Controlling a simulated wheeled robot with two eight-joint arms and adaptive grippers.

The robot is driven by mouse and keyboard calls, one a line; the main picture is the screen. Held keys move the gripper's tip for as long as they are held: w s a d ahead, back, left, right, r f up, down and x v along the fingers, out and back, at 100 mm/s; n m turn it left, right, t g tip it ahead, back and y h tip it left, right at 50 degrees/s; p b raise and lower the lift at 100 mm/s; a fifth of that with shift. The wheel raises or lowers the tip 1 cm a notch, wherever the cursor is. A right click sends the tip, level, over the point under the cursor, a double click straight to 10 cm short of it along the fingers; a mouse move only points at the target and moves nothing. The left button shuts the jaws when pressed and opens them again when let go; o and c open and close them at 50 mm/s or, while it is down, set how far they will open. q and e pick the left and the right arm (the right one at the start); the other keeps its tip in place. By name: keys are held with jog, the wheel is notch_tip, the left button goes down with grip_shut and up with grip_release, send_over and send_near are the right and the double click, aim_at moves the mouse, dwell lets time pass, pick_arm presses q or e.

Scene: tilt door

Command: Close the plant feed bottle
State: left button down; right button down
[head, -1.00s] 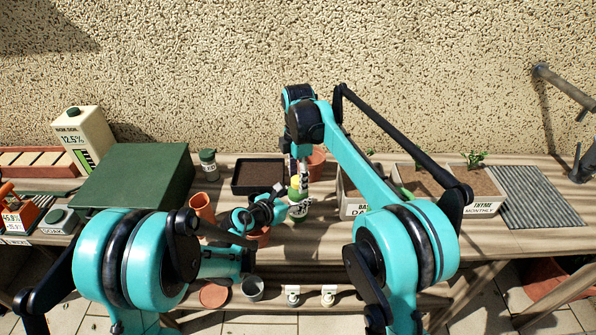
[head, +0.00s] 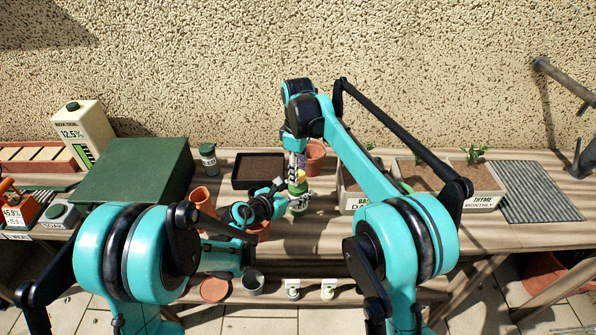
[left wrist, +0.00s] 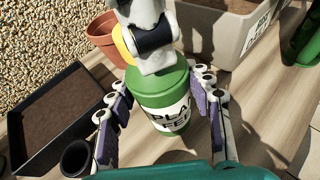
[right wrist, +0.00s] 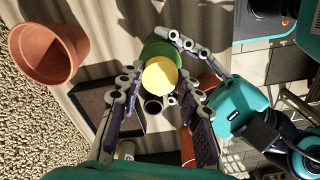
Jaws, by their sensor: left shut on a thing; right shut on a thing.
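The plant feed bottle (head: 299,205) is green with a white label and stands upright on the bench. In the left wrist view the bottle (left wrist: 165,98) is between the fingers of my left gripper (left wrist: 160,82), which is shut on its body. My right gripper (right wrist: 158,88) is above the bottle and shut on the round yellow cap (right wrist: 159,75). The cap (left wrist: 124,42) is partly hidden by the right fingers in the left wrist view. It is over the bottle top; I cannot tell whether it touches the neck.
A black soil tray (head: 258,183) and terracotta pots (head: 203,200) are close to the bottle. Planters (head: 410,178) stand to the right, a green box (head: 135,170) to the left. The wall (head: 400,60) is behind. Some bench in front is clear.

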jog(key=m, duration=1.4)
jog(key=shift+m, duration=0.4)
jog(key=m, duration=0.6)
jog(key=shift+m, duration=0.4)
jog(key=c, duration=1)
grip_release()
jog(key=shift+o, duration=0.2)
notch_tip(320, 180, up, 12)
